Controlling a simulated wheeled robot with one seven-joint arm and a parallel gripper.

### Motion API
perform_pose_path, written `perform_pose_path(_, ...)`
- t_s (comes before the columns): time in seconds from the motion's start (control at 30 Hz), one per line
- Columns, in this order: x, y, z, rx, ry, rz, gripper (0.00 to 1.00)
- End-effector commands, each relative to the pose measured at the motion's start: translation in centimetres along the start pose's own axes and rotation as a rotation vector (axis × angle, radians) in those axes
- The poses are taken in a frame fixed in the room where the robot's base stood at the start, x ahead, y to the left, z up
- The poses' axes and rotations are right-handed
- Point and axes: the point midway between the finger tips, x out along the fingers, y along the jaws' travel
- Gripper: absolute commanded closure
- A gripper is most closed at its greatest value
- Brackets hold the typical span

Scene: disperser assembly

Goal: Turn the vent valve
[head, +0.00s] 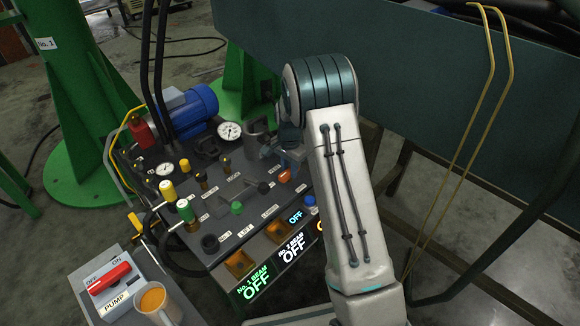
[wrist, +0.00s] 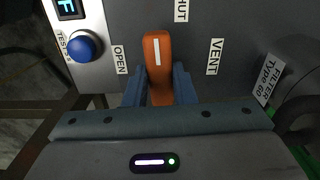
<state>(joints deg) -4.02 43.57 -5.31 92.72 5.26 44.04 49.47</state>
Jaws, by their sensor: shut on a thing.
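The vent valve is an orange handle (wrist: 157,52) with a white line along it. It stands between the labels OPEN (wrist: 119,60) and VENT (wrist: 214,56) in the wrist view. Its line points up the picture, toward a partly cut-off label ending in HUT (wrist: 182,10). My gripper (wrist: 159,82) is shut on the handle, one finger on each side. In the head view the orange handle (head: 285,176) shows small at the panel's right part, with my gripper (head: 284,162) just behind it and partly hidden by my arm.
A blue button (wrist: 84,45) is left of the valve in the wrist view. The panel (head: 225,190) also carries gauges, yellow and green-topped valves and lit OFF displays. A cup (head: 155,300) and red pump switch (head: 108,278) are at the lower left.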

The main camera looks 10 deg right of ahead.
Motion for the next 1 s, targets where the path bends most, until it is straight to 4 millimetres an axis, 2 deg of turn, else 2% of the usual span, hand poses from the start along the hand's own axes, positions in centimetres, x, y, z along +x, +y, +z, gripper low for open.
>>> perform_pose_path(0.27,-0.46,-0.10,-0.07,-0.189,0.002,-0.003,0.99)
perform_pose_path(1.0,-0.42,-0.22,-0.11,-0.891,0.006,-0.005,0.99)
